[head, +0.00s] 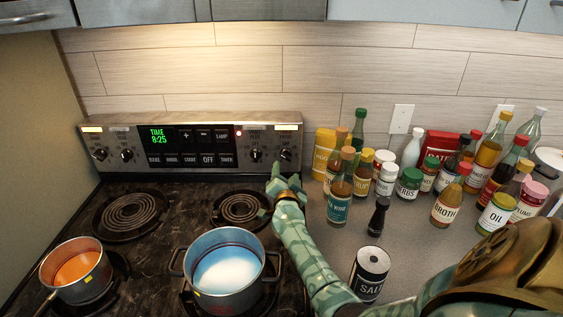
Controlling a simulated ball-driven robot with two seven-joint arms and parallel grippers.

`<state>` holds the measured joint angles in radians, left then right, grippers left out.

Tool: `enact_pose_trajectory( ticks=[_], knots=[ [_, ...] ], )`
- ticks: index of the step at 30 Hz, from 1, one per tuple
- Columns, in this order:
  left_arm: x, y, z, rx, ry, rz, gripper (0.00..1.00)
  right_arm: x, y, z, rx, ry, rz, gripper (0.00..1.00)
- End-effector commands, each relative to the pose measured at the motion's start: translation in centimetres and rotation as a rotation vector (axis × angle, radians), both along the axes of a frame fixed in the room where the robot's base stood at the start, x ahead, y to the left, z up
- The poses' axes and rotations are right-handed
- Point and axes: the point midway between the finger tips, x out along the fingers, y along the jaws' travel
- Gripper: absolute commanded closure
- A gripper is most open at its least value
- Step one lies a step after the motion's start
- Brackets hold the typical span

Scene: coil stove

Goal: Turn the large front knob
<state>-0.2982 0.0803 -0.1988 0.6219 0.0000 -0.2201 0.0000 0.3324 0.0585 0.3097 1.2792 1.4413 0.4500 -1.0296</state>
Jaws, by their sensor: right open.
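The stove's back panel (205,134) carries two black knobs at its left end, a left one (100,154) and another beside it (127,155). Two more sit at its right end, an inner one (255,155) and an outer one (286,154). I cannot tell from the labels which is the large front knob. My right gripper (277,178) is open and empty, just below and in front of the right pair, nearest the outer knob. It appears apart from the knobs. My left gripper is not in view.
A smaller pot (54,258) with orange contents is front left. The rear coils (130,213) are bare. Several bottles and jars crowd the right counter, with a pepper mill (377,217) and salt can (369,275) near my arm.

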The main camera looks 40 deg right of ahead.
Motion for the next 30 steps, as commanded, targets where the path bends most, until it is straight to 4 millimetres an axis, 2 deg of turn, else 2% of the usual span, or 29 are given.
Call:
enact_pose_trajectory(
  ticks=[12,23,28,30],
  knots=[
    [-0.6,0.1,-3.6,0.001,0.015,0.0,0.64,4.9,-4.1,-0.4,-0.002,0.0,0.002,0.42],
    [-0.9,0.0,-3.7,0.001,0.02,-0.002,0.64,5.5,-4.6,0.0,-0.002,0.0,0.002,0.42],
    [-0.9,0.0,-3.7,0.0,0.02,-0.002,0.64,5.5,-4.6,0.0,-0.002,0.0,0.002,0.86],
    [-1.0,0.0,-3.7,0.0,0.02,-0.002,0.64,5.5,-4.6,0.0,-0.002,0.0,0.002,0.87]
  ],
)
